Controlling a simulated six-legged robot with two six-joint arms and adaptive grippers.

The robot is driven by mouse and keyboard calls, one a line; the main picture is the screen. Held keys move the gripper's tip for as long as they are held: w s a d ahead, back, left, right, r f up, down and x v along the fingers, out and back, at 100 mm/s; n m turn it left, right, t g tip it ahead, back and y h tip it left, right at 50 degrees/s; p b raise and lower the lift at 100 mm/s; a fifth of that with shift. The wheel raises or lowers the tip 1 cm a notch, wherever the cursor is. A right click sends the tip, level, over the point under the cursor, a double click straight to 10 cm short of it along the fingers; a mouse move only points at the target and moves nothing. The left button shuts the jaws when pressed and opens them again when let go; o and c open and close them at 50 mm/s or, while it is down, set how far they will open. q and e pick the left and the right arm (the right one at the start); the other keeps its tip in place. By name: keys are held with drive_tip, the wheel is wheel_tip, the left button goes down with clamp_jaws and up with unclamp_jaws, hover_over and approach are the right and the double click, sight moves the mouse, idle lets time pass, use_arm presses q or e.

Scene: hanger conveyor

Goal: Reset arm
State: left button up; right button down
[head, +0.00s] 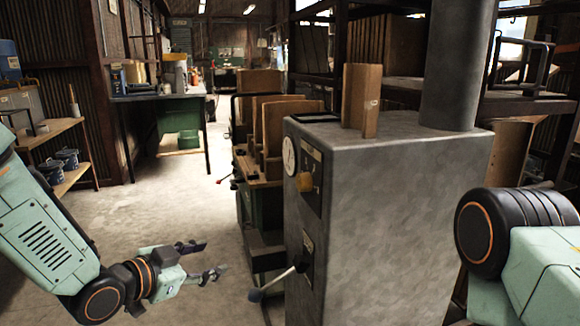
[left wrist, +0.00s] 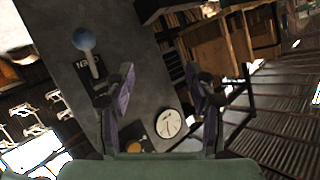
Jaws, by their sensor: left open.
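My left arm comes in from the left in the head view. Its gripper (head: 205,260) is open and empty, with its fingers apart. It is in the air to the left of the grey metal cabinet (head: 385,215), apart from the lever (head: 278,283) on the cabinet's front. In the left wrist view the open fingers (left wrist: 165,95) show with the cabinet, its dial gauge (left wrist: 171,122) and the lever's ball knob (left wrist: 84,39) beyond them. Part of my right arm shows at the right edge of the head view; its gripper is out of view.
A wooden board (head: 361,100) stands upright on the cabinet, beside a thick grey pipe (head: 457,65). A machine with wooden boards (head: 262,125) is behind it. Shelves with buckets (head: 66,159) are at the left. A bench (head: 160,93) stands farther back. The concrete floor (head: 190,205) between is clear.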

use_arm(q)
drive_tip(key=s+a+f+n+g+y+p, duration=0.1)
drive_tip(key=s+f+n+g+y, duration=0.1)
drive_tip(key=s+f, duration=0.4)
drive_tip(key=s+a+f+n+g+y+p, duration=0.2)
drive_tip(key=s+f+n, duration=0.3)
drive_tip(key=s, duration=0.6)
drive_tip(key=s+a+f+n+g+y+p, duration=0.1)
drive_tip(key=s+f+n+g, duration=0.3)
drive_tip(key=s+f, duration=0.4)
drive_tip(key=shift+s+a+g+y, duration=0.3)
drive_tip(key=shift+s+a+y, duration=0.45)
drive_tip(key=shift+s+y, duration=0.05)
drive_tip(key=s+g, duration=0.1)
drive_tip(key=s, duration=0.3)
drive_tip(key=s+f+g+p, duration=0.1)
drive_tip(key=s, duration=0.3)
drive_tip(key=s+g+p, duration=0.1)
drive_tip(key=s, duration=0.2)
drive_tip(key=shift+s+a+f+y, duration=0.2)
drive_tip(key=shift+s+f+y, duration=0.1)
drive_tip(key=shift+s, duration=0.1)
drive_tip(key=shift+c, duration=0.3)
drive_tip(key=shift+s, duration=0.2)
drive_tip(key=shift+c, duration=0.7)
drive_tip(key=shift+f, duration=0.1)
drive_tip(key=shift+c, duration=0.8)
drive_tip(key=shift+a, duration=0.15)
